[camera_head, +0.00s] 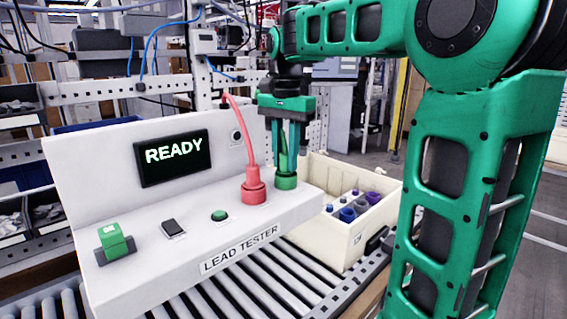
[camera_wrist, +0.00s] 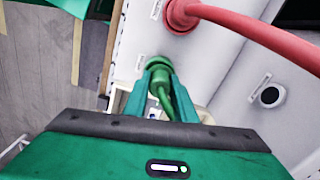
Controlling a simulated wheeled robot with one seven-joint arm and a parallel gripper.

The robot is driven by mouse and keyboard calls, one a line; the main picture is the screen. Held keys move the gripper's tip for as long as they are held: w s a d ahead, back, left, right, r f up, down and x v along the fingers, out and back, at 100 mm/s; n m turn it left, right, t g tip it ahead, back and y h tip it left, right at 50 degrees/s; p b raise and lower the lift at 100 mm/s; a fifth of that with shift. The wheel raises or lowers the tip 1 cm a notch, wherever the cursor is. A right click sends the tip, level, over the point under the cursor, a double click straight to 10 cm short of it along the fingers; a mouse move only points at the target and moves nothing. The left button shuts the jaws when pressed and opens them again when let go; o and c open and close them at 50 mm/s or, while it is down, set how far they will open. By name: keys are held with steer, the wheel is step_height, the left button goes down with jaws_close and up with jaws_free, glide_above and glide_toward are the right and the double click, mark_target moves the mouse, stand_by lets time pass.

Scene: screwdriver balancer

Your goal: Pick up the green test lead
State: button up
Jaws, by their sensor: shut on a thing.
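The green test lead (camera_head: 284,163) stands upright at its round green base (camera_head: 286,181) on the right end of the white lead tester (camera_head: 205,255). My gripper (camera_head: 287,165) points down with its fingers shut around the lead, just above the base. In the wrist view my gripper (camera_wrist: 160,82) has the green lead (camera_wrist: 163,98) between its two fingers, with the green base (camera_wrist: 158,63) beyond the fingertips. I cannot tell whether the lead is still seated in its base. The red test lead (camera_head: 252,180) stands just left of my gripper, its cable arching up to the panel.
The tester's screen (camera_head: 174,157) reads READY. A green block (camera_head: 115,241), a black switch (camera_head: 172,228) and a green button (camera_head: 219,215) sit along its top. A cream bin (camera_head: 335,225) with blue and purple items stands to the right. Rollers (camera_head: 290,285) run in front.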

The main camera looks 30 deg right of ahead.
mark_target(284, 154)
steer(key=r, duration=0.4)
steer(key=shift+a+r, duration=0.1)
steer(key=shift+a, duration=0.2)
steer(key=s+a+r, duration=0.4)
steer(key=a+r, duration=0.2)
steer(key=a, duration=0.4)
steer(key=shift+s+r, duration=0.25)
steer(key=shift+s, duration=0.15)
